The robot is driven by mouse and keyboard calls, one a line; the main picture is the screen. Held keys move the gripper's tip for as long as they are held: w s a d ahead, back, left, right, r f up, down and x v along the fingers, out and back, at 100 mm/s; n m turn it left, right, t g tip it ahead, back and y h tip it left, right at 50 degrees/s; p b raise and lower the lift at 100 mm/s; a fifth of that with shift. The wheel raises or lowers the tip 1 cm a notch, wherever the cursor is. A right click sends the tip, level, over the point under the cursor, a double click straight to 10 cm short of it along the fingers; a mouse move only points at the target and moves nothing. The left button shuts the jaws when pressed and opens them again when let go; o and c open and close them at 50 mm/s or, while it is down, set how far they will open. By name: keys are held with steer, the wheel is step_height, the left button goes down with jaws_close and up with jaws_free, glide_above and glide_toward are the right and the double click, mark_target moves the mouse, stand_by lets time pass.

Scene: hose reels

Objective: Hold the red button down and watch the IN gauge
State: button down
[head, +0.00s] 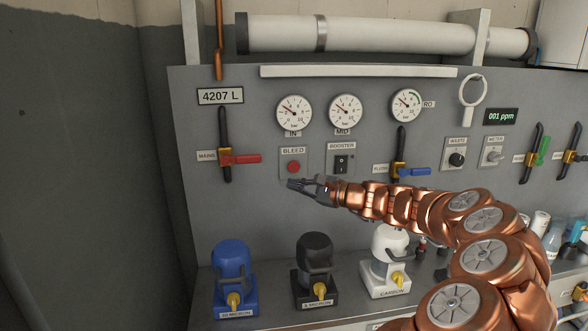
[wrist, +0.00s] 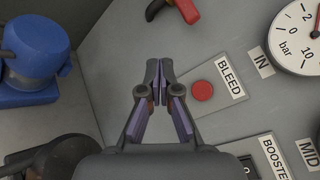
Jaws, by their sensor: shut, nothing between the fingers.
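The red button (head: 293,166) sits on the plate marked BLEED on the grey panel (head: 240,130). It also shows in the wrist view (wrist: 202,90), to the right of my fingertips. The IN gauge (head: 294,112) is a white round dial above it, with its needle toward the upper left; the wrist view shows part of that dial (wrist: 303,38). My gripper (head: 291,184) is shut and empty. In the head view it appears just below the button. In the wrist view its fingertips (wrist: 160,72) lie beside the BLEED plate, apart from the button.
The MID gauge (head: 345,111) and the black BOOSTER switch (head: 341,164) are to the right. A red MAINS handle (head: 240,159) is to the left. Blue (head: 232,262), black (head: 316,258) and white (head: 391,243) filter housings stand below on a ledge.

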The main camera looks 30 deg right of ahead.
steer(key=shift+d+f+m+t+h, duration=0.15)
steer(key=shift+d+m, duration=0.05)
steer(key=shift+d, duration=0.4)
steer(key=shift+d+f+m+t+h, duration=0.15)
steer(key=shift+d+m, duration=0.05)
steer(key=shift+d, duration=0.4)
steer(key=p, duration=0.3)
glide_toward(289, 168)
steer(key=shift+s+a+x, duration=0.1)
steer(key=shift+a+x, duration=0.1)
steer(key=shift+x, duration=0.75)
steer(key=shift+s+a+x, duration=0.1)
steer(key=shift+a+x, duration=0.15)
steer(key=shift+x, duration=0.7)
steer(key=shift+s+a+x, duration=0.1)
steer(key=shift+a+x, duration=0.1)
steer(key=shift+x, duration=0.75)
steer(key=shift+w+d, duration=0.1)
steer(key=shift+w, duration=0.05)
steer(key=shift+w+d, duration=0.1)
steer(key=shift+w, duration=0.15)
steer(key=shift+w+d+p, duration=0.2)
steer(key=shift+w+p, duration=0.15)
steer(key=shift+w, duration=0.15)
stand_by(1.5)
